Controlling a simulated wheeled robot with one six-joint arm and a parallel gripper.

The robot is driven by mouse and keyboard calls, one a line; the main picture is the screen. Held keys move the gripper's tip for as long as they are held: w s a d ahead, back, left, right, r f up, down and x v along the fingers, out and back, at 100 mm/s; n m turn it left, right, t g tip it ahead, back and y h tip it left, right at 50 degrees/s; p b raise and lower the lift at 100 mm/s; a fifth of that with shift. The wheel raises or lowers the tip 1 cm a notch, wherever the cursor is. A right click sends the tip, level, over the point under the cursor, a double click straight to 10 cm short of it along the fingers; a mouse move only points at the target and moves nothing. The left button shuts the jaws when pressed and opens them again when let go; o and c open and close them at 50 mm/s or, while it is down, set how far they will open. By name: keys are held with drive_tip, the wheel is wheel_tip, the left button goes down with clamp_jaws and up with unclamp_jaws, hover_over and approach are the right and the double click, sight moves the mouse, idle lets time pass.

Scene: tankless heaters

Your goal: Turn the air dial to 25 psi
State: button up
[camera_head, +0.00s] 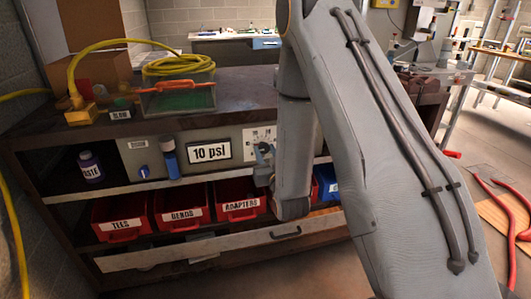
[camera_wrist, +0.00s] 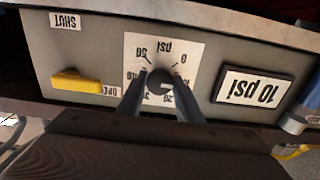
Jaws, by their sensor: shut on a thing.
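The air dial (camera_wrist: 160,78) is a dark round knob on a white scale plate (camera_wrist: 185,48) marked in psi. The wrist view shows it upside down. My gripper (camera_wrist: 160,88) has one finger on each side of the knob and is shut on it. In the head view my gripper (camera_head: 264,153) is at the panel, just below the scale plate (camera_head: 259,134), and hides the knob. The display (camera_head: 208,152) right beside it reads 10 psi; it also shows in the wrist view (camera_wrist: 253,91). The fingers cover part of the scale.
A yellow lever (camera_wrist: 77,80) sits between SHUT and OPEN labels on the same panel. A blue cylinder (camera_head: 170,158) and a blue knob (camera_head: 143,172) are left of the display. Red bins (camera_head: 181,206) stand below.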

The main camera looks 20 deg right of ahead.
drive_tip(key=m, duration=0.3)
drive_tip(key=shift+m, duration=0.4)
drive_tip(key=m, duration=0.4)
drive_tip(key=shift+a+m, duration=0.1)
drive_tip(key=shift+m, duration=0.2)
drive_tip(key=m, duration=0.4)
drive_tip(key=shift+r, duration=0.1)
drive_tip(key=m, duration=0.4)
drive_tip(key=shift+m, duration=0.6)
drive_tip(key=o, duration=1)
